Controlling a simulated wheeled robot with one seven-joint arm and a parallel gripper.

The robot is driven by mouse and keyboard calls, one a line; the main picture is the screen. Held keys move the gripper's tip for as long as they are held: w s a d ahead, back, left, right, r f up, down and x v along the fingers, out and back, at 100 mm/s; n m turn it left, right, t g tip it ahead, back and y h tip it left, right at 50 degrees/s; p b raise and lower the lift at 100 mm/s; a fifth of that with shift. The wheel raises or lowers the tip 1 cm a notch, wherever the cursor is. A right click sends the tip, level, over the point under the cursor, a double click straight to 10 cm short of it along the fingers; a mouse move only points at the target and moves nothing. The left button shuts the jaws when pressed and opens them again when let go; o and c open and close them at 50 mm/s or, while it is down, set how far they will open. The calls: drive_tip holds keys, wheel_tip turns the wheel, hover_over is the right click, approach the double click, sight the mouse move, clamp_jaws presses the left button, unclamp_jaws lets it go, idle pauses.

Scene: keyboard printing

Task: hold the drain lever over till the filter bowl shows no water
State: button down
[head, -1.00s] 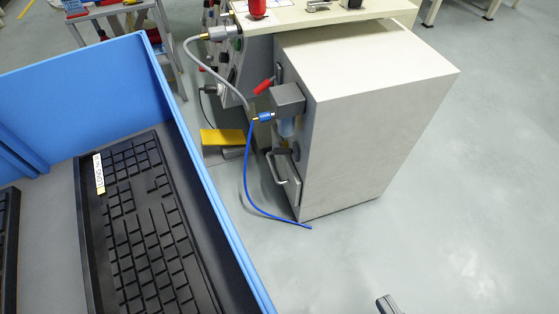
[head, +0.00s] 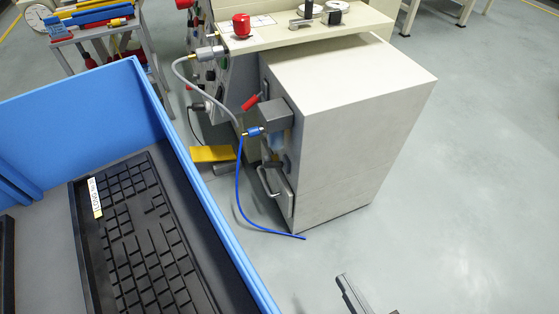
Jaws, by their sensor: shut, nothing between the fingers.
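The filter bowl (head: 277,142) is a small translucent bluish cup under a grey filter block (head: 268,116) on the left side of a pale cabinet. Its water level is too small to make out. A dark part (head: 278,162) sits just below the bowl; I cannot tell whether it is the drain lever. A red-handled lever (head: 250,102) sticks out above the filter block, tilted. My gripper (head: 343,281) shows only in part at the bottom edge, shut and empty, over the floor in front of the cabinet and well apart from the filter.
The pale cabinet (head: 365,120) has a handle (head: 267,184) on its left side. A blue hose (head: 240,185) hangs from the filter to the floor. A blue-walled bin (head: 215,215) with black keyboards (head: 150,235) fills the left. Floor at right is clear.

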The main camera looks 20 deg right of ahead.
drive_tip(key=w+f+m+t+p, duration=0.1)
drive_tip(key=w+f+m+p, duration=0.15)
drive_tip(key=w, duration=0.85)
drive_tip(key=m+t+h+p, duration=0.1)
drive_tip(key=m+t, duration=0.1)
approach(280, 165)
drive_tip(key=s+r, duration=0.2)
drive_tip(key=shift+w+a, duration=0.4)
drive_tip(key=w+b, duration=0.1)
drive_tip(key=w, duration=0.5)
drive_tip(key=w+r+b, duration=0.1)
drive_tip(key=w, duration=0.3)
drive_tip(key=shift+d+r+b, duration=0.1)
drive_tip(key=shift+d+b, duration=0.2)
drive_tip(key=shift+b, duration=0.05)
